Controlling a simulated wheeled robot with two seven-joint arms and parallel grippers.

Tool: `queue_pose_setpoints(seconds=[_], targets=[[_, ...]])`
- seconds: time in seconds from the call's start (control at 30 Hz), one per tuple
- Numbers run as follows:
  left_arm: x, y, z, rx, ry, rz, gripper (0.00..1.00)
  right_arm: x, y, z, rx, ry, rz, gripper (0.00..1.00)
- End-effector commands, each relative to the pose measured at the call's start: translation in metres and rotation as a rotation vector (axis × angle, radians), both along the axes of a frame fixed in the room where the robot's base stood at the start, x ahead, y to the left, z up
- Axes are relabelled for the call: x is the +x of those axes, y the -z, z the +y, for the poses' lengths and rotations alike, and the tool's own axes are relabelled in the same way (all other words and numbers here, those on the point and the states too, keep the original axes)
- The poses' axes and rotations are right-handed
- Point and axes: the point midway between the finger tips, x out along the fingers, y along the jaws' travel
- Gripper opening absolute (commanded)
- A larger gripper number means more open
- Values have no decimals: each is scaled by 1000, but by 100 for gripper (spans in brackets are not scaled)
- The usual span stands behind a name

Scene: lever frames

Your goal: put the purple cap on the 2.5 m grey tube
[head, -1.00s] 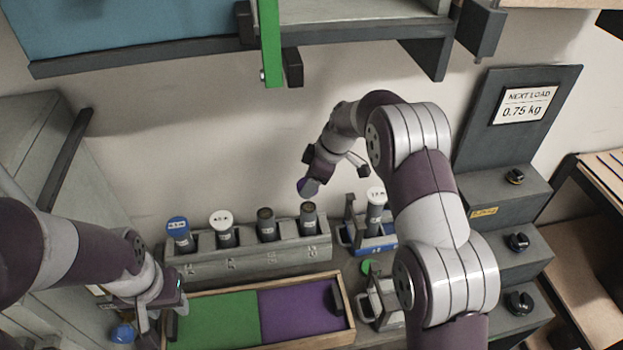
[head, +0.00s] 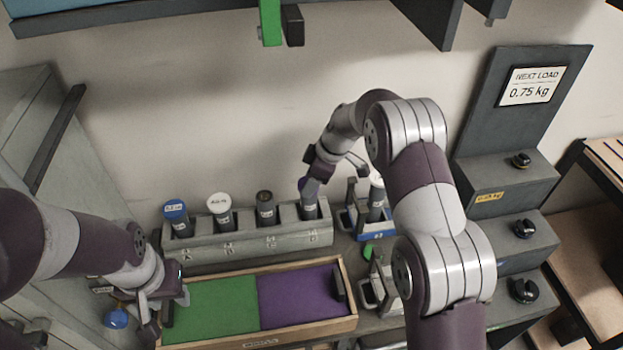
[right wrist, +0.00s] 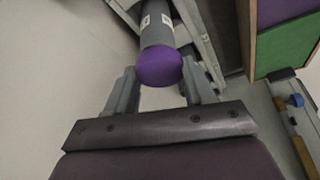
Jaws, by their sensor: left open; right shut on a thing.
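The purple cap (right wrist: 160,67) is between the fingers of my right gripper (right wrist: 160,92), which is shut on it. In the right wrist view the cap lines up with the end of a grey tube (right wrist: 155,24) and looks to touch it; how far it is seated I cannot tell. In the head view my right gripper (head: 310,184) is at the top of the rightmost tube (head: 310,209) in the rack. That tube's label is too small to read. My left gripper (head: 163,305) is open at the lower left, near the tray.
The grey rack (head: 250,244) also holds a blue-capped tube (head: 178,218), a white-capped tube (head: 220,209) and an uncapped one (head: 266,208). A white-capped tube (head: 376,200) stands right of it. A green and purple tray (head: 300,335) lies in front. A blue cap (head: 116,319) is at left.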

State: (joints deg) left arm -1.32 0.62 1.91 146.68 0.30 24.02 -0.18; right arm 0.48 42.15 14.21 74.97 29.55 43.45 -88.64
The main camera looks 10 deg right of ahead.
Motion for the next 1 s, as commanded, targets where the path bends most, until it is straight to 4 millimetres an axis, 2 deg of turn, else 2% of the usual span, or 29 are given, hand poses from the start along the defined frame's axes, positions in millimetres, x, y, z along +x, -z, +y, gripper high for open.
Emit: queue_pose_setpoints(seconds=[1.0], targets=[[0, 8, 0, 0, 0, 0, 43, 0, 1, -1, 0, 0, 0, 25]])
